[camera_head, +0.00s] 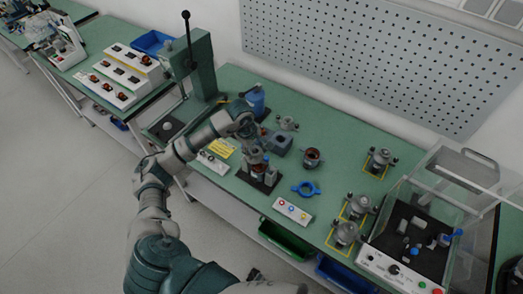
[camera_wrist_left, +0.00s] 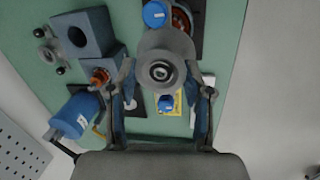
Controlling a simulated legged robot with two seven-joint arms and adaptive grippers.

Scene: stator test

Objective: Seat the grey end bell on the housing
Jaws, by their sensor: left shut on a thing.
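My left gripper (camera_head: 251,143) is shut on the grey end bell (camera_wrist_left: 162,68), a round grey cap with a central bore, held between the two fingers in the left wrist view. The housing (camera_head: 259,166) stands on a dark base plate (camera_head: 258,182) just below the gripper in the head view. In the wrist view, reddish-copper windings (camera_wrist_left: 180,20) show on the dark plate beyond the end bell, which partly covers them. I cannot tell whether the end bell touches the housing. The right gripper is not in view.
A blue-grey block (camera_head: 280,142), a blue bottle (camera_head: 255,99) and a copper-wound part (camera_head: 312,158) stand close by. A blue ring (camera_head: 306,188) lies to the right. A green lever press (camera_head: 193,65) stands at the left, a clear-lidded box (camera_head: 447,180) at the right.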

